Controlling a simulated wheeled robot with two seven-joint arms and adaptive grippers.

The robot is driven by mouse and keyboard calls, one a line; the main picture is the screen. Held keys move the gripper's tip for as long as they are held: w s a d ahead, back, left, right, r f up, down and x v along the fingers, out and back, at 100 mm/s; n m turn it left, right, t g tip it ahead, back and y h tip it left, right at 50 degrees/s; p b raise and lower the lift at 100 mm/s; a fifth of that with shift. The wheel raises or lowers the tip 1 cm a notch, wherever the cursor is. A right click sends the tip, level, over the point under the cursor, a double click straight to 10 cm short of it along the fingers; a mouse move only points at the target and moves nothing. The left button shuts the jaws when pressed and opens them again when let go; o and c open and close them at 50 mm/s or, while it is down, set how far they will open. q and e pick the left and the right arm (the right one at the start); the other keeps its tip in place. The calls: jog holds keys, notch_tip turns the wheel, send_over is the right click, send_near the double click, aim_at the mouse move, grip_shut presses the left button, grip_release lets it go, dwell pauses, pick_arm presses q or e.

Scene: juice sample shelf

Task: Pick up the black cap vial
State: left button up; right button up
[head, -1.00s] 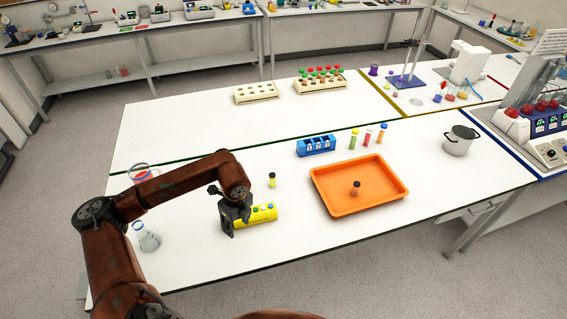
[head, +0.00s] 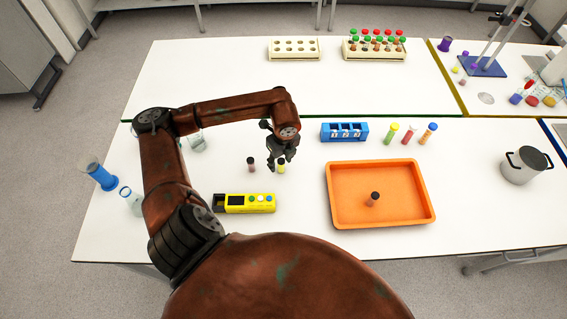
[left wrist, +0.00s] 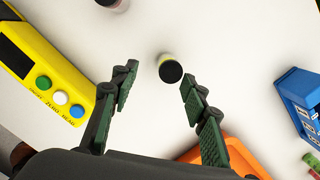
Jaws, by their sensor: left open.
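A vial with a black cap and yellow-green body (head: 281,167) stands on the white table, left of the orange tray. My left gripper (head: 279,158) is open above and around its spot. In the left wrist view the black-capped vial (left wrist: 171,69) shows from above, slightly beyond and between the open fingers (left wrist: 158,92), nearer the right one. It appears untouched. A dark-capped vial with a pinkish body (head: 251,164) stands just to its left. Another dark-capped, reddish vial (head: 373,199) stands in the orange tray (head: 335,210). My right gripper is not in view.
A yellow device with buttons (head: 249,203) lies in front of the vials. A pot (head: 523,167) is at right. Glassware (head: 131,199) stands at left, partly behind my arm.

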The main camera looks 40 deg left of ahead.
aim_at(282, 161)
pick_arm(q)
jog(key=shift+s+a+f, duration=0.15)
jog(key=shift+a+f, duration=0.1)
jog(key=shift+f, duration=0.2)
jog(key=w+f, duration=0.2)
jog(key=f, duration=0.1)
jog(key=shift+a+f+p, duration=0.15)
jog(key=shift+p, duration=0.2)
jog(key=shift+s+a+f, duration=0.1)
jog(key=shift+s+f, duration=0.15)
jog(key=shift+f, duration=0.1)
jog(key=shift+s, duration=0.1)
jog(key=shift+w+f, duration=0.1)
jog(key=shift+w, duration=0.2)
jog(key=c, duration=0.3)
jog(key=shift+s, duration=0.2)
jog(key=c, duration=0.5)
jog(key=shift+w, duration=0.1)
jog(key=c, duration=0.3)
grip_shut()
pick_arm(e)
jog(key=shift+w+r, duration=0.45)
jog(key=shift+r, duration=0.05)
